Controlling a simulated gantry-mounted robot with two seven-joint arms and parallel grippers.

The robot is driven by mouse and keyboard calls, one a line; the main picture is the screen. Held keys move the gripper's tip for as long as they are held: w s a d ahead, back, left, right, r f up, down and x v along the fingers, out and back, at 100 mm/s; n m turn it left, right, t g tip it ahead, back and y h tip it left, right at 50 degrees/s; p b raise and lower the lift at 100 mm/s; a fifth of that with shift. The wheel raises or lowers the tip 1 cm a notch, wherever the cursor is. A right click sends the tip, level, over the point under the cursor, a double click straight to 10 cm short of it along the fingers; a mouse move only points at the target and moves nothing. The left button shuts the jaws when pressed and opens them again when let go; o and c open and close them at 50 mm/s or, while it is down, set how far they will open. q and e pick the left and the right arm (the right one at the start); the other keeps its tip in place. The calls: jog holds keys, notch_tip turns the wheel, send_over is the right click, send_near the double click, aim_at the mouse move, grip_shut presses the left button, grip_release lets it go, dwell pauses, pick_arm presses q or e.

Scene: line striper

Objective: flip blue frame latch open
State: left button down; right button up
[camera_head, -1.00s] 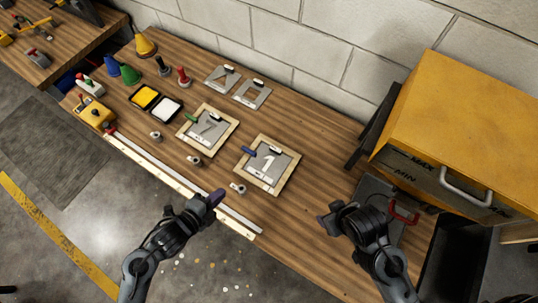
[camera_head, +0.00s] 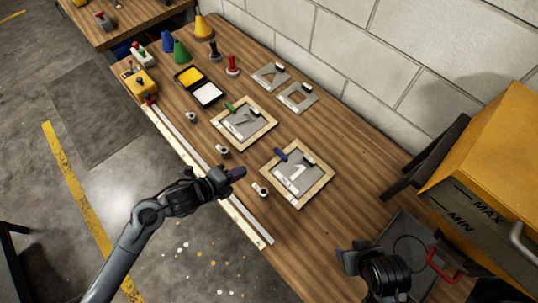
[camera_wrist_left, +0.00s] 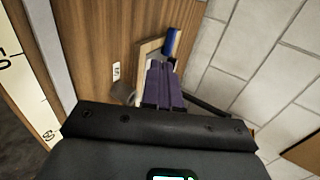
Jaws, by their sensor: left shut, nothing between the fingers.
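The blue frame latch (camera_head: 281,155) sits on the upper left edge of a pale wooden frame (camera_head: 322,184) around a grey "1" stencil plate (camera_head: 297,172). The latch also shows in the left wrist view (camera_wrist_left: 171,42), just beyond the fingertips. My left gripper (camera_head: 239,173) is shut and empty, left of the frame and apart from the latch in the head view. Its purple fingers (camera_wrist_left: 160,75) are together in the wrist view and hide part of the frame. My right gripper (camera_head: 347,258) is below and right of the frame; its finger gap is unclear.
A second frame (camera_head: 271,124) with a green latch (camera_head: 229,107) and "7" plate lies up and left. A small round knob (camera_head: 260,189) stands beside the "1" frame. A long pale rail (camera_head: 250,223) runs along the table edge. A yellow box (camera_head: 494,165) stands at right.

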pick_arm(q)
send_near(275, 152)
jog(key=f, duration=0.2)
jog(key=d+f, duration=0.1)
jog(key=shift+w+d, duration=0.1)
jog(key=shift+w, duration=0.2)
jog(key=shift+w+d, duration=1.45)
jog(key=shift+a, duration=0.15)
